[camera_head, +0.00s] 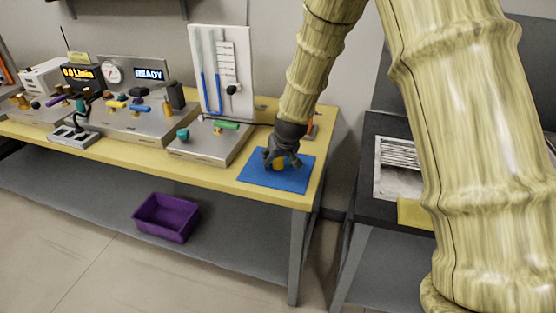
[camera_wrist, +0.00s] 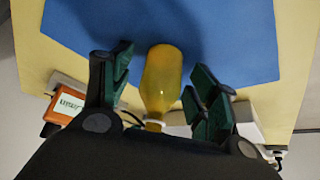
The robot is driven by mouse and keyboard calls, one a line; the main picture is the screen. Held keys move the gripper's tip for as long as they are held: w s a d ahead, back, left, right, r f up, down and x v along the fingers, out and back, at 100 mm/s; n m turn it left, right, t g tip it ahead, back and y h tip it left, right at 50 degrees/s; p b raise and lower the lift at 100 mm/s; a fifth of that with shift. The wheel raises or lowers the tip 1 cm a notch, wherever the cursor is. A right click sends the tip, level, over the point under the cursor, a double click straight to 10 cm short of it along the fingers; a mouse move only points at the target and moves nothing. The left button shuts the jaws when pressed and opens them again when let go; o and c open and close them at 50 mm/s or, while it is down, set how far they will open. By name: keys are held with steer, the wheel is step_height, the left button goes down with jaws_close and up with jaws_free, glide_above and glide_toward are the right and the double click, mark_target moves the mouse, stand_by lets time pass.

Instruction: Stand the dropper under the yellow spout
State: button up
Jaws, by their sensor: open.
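A yellow, bottle-shaped thing (camera_wrist: 162,80), seemingly the dropper, stands between my gripper's fingers in the wrist view. In the head view a small yellow part of it (camera_head: 280,162) shows over the blue mat (camera_head: 260,178). My gripper (camera_head: 283,163) is low over this mat at the bench's right end. Its dark green fingers (camera_wrist: 160,66) are open, one on each side of the yellow thing, with gaps visible. Several yellow fittings show on the grey consoles, one of them at the middle console (camera_head: 138,110); I cannot tell which is the yellow spout.
The yellow bench top (camera_head: 120,150) carries grey consoles with knobs and levers left of the mat. A white panel with blue tubes (camera_head: 235,75) stands behind. An orange box (camera_wrist: 68,103) lies near my gripper. A purple bin (camera_head: 165,217) sits below.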

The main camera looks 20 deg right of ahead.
steer(key=shift+c, duration=0.2)
steer(key=c, duration=0.9)
